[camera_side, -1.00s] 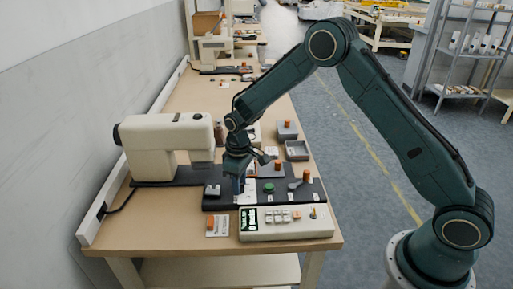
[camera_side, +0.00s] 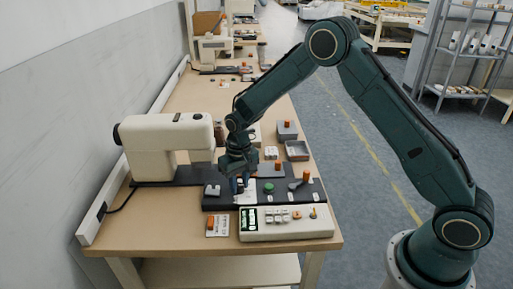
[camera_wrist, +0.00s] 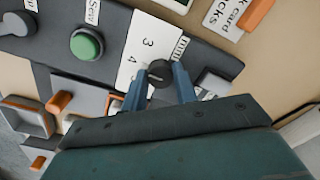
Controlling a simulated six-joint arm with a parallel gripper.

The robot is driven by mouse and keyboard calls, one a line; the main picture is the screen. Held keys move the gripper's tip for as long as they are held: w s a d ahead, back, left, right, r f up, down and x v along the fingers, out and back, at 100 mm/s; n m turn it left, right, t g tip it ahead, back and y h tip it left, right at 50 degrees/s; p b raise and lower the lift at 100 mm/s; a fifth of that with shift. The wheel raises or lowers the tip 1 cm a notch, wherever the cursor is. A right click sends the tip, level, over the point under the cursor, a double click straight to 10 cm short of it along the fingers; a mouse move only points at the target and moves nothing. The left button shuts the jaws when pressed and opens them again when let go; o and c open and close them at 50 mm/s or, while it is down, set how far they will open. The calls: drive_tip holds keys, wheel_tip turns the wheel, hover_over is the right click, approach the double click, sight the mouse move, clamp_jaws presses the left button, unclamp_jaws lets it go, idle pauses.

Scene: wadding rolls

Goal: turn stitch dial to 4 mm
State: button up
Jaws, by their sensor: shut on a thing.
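The stitch dial is a dark round knob (camera_wrist: 160,73) on a white scale plate (camera_wrist: 146,42) marked "mm", with 3 and 4 legible in the wrist view. My gripper (camera_wrist: 159,88) is shut on the dial, one blue finger on each side of it. In the side view my gripper (camera_side: 240,184) points down at the dark control panel (camera_side: 222,200), in front of the sewing machine (camera_side: 168,145). The dial's pointer and exact setting cannot be made out; the fingers and gripper body cover part of the scale.
A green button (camera_wrist: 87,44) sits beside the scale plate. An orange-handled lever (camera_side: 305,176) stands on the panel's right. A white console with a display (camera_side: 287,222) lies in front. A grey tray (camera_side: 297,150) is behind to the right.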

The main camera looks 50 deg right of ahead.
sight(240, 184)
drive_tip(key=o, duration=1)
drive_tip(key=shift+c, duration=0.2)
wheel_tip(240, 184, up, 14)
drive_tip(key=shift+d, duration=0.2)
